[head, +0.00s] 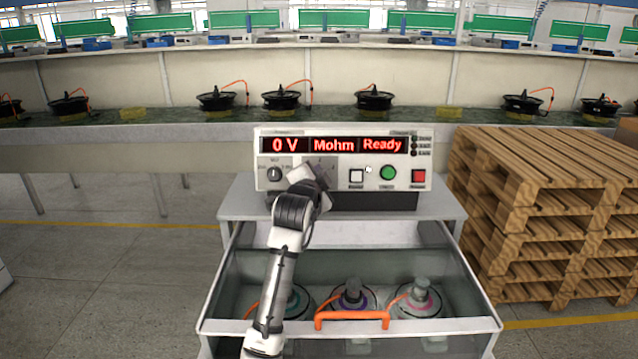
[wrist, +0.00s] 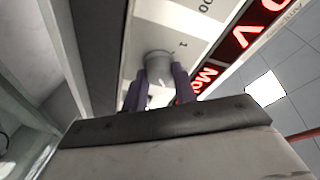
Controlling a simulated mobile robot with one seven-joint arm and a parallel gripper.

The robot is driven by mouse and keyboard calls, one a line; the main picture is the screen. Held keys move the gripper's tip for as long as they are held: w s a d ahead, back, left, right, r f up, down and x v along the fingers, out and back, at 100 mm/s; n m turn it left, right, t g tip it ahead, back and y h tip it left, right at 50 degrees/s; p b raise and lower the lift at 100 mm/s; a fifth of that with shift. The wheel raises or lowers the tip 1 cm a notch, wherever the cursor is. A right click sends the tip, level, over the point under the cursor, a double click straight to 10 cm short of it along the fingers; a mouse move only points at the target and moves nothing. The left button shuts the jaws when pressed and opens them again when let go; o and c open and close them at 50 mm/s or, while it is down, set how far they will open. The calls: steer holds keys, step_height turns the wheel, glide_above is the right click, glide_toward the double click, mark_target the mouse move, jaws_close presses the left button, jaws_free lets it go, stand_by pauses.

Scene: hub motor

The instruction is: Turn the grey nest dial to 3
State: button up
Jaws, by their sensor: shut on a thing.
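The tester (head: 343,145) stands on top of the bench and its red display reads 0 V, Mohm, Ready. My gripper (head: 322,175) is at the middle of its front panel and covers the nest dial in the head view. In the wrist view the grey nest dial (wrist: 158,62) sits between the two dark fingers of my gripper (wrist: 161,88), which is shut on it. A printed 1 shows beside the dial there. The dial's pointer is hidden, so I cannot tell its setting.
A black dial (head: 274,174) is left of my gripper; a white button (head: 356,176), a green button (head: 388,173) and a red button (head: 418,176) are to its right. Below is a clear-walled box with an orange handle (head: 352,319) and several motors. Wooden pallets (head: 545,220) stand right.

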steer(key=shift+m+g+b, duration=0.3)
steer(key=shift+m, duration=0.8)
steer(key=o, duration=1)
steer(key=shift+c, duration=0.2)
steer(key=v, duration=1.3)
steer(key=shift+s+a+b, duration=0.2)
steer(key=shift+s+b, duration=0.2)
